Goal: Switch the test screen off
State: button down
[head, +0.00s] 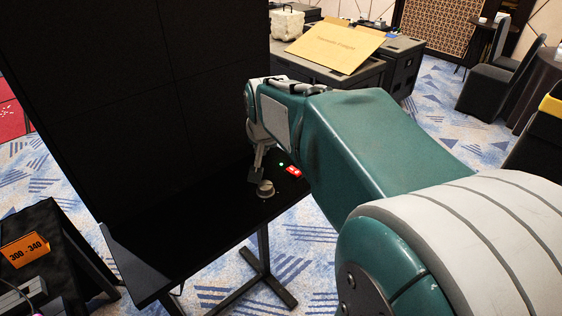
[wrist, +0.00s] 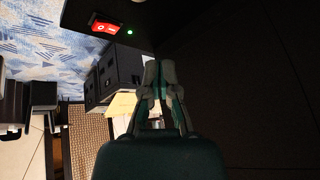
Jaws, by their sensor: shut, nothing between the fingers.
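The test screen is a tall, flat panel (head: 110,90) at the left of the head view. It looks dark all over, and its dark face fills the right of the wrist view (wrist: 250,90). A red rocker switch with white marks (head: 293,171) sits on the black table. It also shows at the top of the wrist view (wrist: 105,27), with a lit green light (wrist: 129,32) beside it. My gripper (head: 256,179) is shut and empty, to the left of the switch in the head view. Its fingers show in the wrist view (wrist: 158,66), apart from the switch.
A small round object (head: 266,189) is on the black table (head: 200,237) by my gripper. Dark cases (head: 398,65) with a tan board (head: 335,45) stand behind. An orange "300 - 340" sign (head: 25,251) is at lower left.

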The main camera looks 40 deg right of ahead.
aim_at(294, 172)
jog(key=w+d+f+m, duration=0.2)
jog(key=d, duration=0.4)
jog(key=w+d+f+m, duration=0.1)
jog(key=w+d+m, duration=0.1)
jog(key=d, duration=0.4)
jog(key=shift+w+d+f+h, duration=0.2)
jog(key=shift+w+f+h, duration=0.2)
jog(key=shift+w, duration=0.1)
jog(key=shift+a+g, duration=0.1)
jog(key=shift+g, duration=0.2)
jog(key=shift+a, duration=0.1)
jog(key=shift+s+f, duration=0.45)
jog(key=shift+f, duration=0.95)
jog(key=shift+s+f, duration=0.45)
jog(key=shift+f, duration=0.9)
jog(key=shift+s+f, duration=0.45)
jog(key=shift+f, duration=0.95)
jog(key=shift+f, duration=0.1)
jog(key=shift+s+f, duration=0.2)
